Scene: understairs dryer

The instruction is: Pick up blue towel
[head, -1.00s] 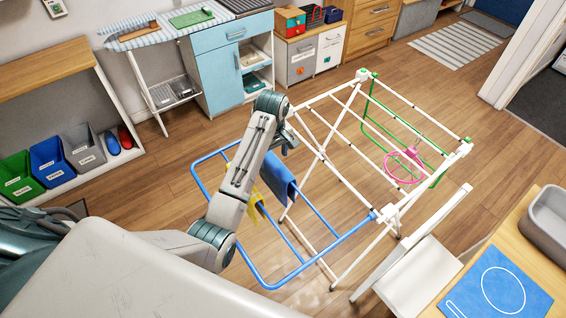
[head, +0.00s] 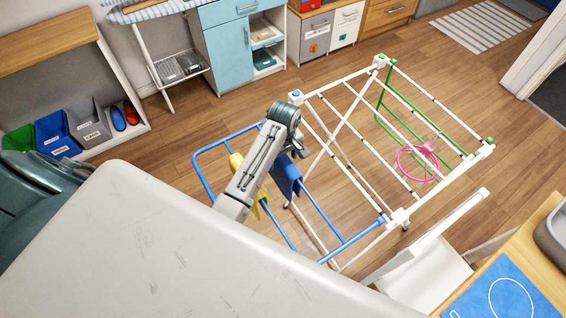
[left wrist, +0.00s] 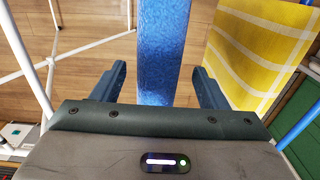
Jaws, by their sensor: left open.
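The blue towel (head: 286,176) hangs over a rail of the drying rack's blue wing. In the left wrist view the towel (left wrist: 161,50) runs as a narrow upright strip between the two fingers. My left gripper (left wrist: 161,88) is open, with one finger on each side of the towel and a gap on both sides. In the head view the left gripper (head: 298,150) is at the top of the towel, partly hidden by my own arm. A yellow checked towel (left wrist: 262,45) hangs beside the blue one, right of the gripper in the wrist view. My right gripper does not show.
The white drying rack (head: 345,75) has a blue wing (head: 225,140) and a green wing (head: 385,95). A pink ring hanger (head: 415,162) hangs on it. A white chair (head: 430,280) and table (head: 535,250) stand at the lower right. Open floor lies left of the rack.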

